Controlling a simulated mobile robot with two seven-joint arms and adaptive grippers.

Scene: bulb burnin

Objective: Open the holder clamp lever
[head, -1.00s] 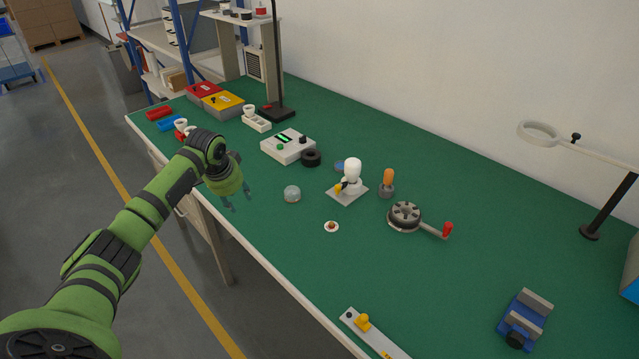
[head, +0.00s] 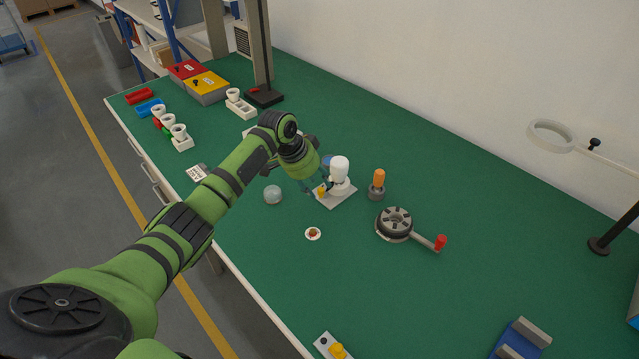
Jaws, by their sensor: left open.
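The holder (head: 337,198) is a grey plate on the green bench with a white bulb (head: 339,169) standing upright on it. Its clamp lever (head: 321,192) has a yellow tip at the plate's left side. My left gripper (head: 316,190) is open, fingers pointing down, right at the lever's tip and just left of the bulb. I cannot tell whether a finger touches the lever. The gripper partly hides the lever's dark part. My right gripper is not in view.
A clear dome (head: 273,194) stands left of the holder, and a small white disc (head: 313,234) lies in front. An orange-topped piece (head: 377,184) and a round crank device (head: 396,224) stand to the right.

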